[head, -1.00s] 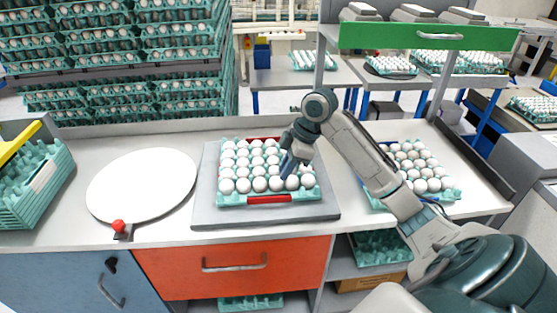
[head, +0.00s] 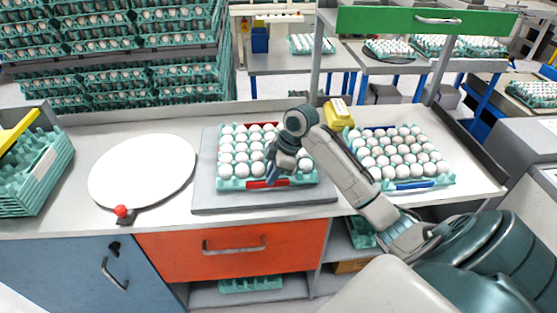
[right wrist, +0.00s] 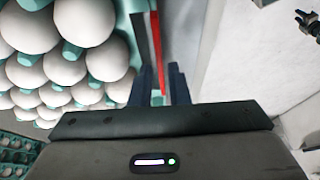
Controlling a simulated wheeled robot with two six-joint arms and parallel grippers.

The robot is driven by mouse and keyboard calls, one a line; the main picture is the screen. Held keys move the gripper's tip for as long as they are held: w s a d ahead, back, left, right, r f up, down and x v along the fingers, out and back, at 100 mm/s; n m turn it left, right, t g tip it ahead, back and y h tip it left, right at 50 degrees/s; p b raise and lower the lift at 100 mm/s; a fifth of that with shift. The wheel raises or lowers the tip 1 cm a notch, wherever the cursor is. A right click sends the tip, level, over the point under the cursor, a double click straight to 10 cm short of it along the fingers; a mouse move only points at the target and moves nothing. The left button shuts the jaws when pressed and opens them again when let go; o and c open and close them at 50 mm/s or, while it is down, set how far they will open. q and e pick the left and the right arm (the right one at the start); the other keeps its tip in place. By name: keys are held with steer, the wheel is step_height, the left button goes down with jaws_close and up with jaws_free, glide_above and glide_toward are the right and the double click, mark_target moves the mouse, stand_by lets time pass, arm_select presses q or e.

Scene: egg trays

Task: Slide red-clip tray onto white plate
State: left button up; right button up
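The red-clip tray (head: 226,184) is teal, full of white eggs, with a red clip (head: 262,184) on its front edge and another red strip at its back. It sits on a grey slab (head: 208,199). The round white plate (head: 143,172) lies flat and empty to its left. My right gripper (head: 271,176) is at the tray's front edge by the clip. In the right wrist view, its two dark fingers (right wrist: 162,86) stand apart, with the red clip (right wrist: 156,52) reaching down toward the gap between them. My left gripper is not in view.
A red-knobbed lever (head: 121,211) stands at the plate's front edge. An egg tray with a blue clip (head: 415,184) sits on the right, with a yellow box (head: 338,111) behind it. Stacked teal trays (head: 33,172) stand at the left. Counter between plate and slab is clear.

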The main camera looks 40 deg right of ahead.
steer(key=shift+x, duration=1.05)
jaws_close()
stand_by(0.7)
